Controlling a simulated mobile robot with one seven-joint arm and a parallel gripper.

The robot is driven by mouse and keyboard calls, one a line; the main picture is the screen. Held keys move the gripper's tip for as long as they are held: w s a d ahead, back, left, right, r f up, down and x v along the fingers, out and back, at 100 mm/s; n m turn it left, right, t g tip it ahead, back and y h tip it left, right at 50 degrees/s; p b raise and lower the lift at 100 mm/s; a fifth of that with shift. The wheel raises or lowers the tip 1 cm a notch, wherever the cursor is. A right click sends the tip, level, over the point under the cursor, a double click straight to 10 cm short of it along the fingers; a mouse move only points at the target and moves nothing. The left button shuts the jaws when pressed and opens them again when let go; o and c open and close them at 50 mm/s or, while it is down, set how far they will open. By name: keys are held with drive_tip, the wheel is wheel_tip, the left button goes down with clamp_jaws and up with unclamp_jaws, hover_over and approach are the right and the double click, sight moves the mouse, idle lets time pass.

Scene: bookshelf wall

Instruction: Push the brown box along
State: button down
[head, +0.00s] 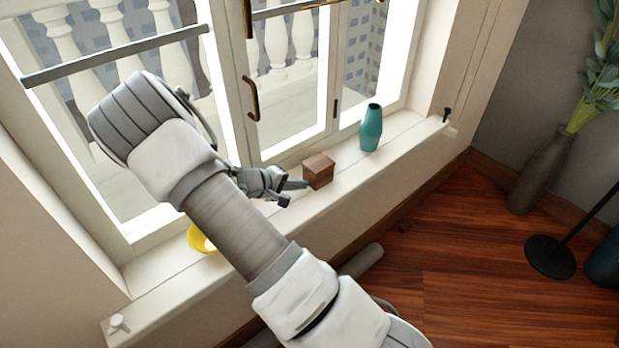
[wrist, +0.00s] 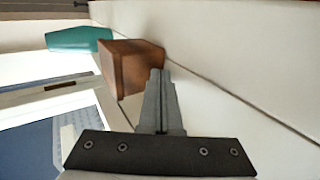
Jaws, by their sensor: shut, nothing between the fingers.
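The brown box (head: 318,171) sits on the white window sill, near the sill's middle. My gripper (head: 304,185) is at the box's left side, low over the sill, with its fingers shut and empty. In the wrist view the box (wrist: 132,66) stands just ahead of the shut fingertips (wrist: 160,72), which overlap its near lower edge. I cannot tell whether the fingertips touch the box. The box's far side is hidden.
A teal vase (head: 371,128) stands on the sill beyond the box, to its right; it also shows in the wrist view (wrist: 80,39). A yellow bowl (head: 201,239) sits on the sill at left, partly behind my arm. Window frames with a handle (head: 251,99) border the sill.

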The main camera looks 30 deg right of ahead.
sight(308, 173)
drive_tip(key=shift+w+d+b, duration=0.3)
drive_tip(key=shift+d+b, duration=0.3)
drive_tip(key=shift+d, duration=1)
drive_tip(key=shift+w+d+b, duration=0.35)
drive_tip(key=shift+d+b, duration=0.2)
drive_tip(key=shift+d, duration=1.05)
drive_tip(key=shift+w+d+b, duration=0.3)
drive_tip(key=shift+d+b, duration=0.3)
drive_tip(key=shift+d, duration=1)
drive_tip(key=shift+s+a+r+p, duration=0.1)
drive_tip(key=shift+s+a+r, duration=0.2)
drive_tip(key=shift+a, duration=0.7)
drive_tip(key=shift+s+a+r+p, duration=0.1)
drive_tip(key=shift+a+r, duration=0.25)
drive_tip(key=shift+a, duration=0.65)
drive_tip(key=shift+s+a+r+p, duration=0.1)
drive_tip(key=shift+s+a+r, duration=0.2)
drive_tip(key=shift+a, duration=0.7)
drive_tip(key=shift+w, duration=0.1)
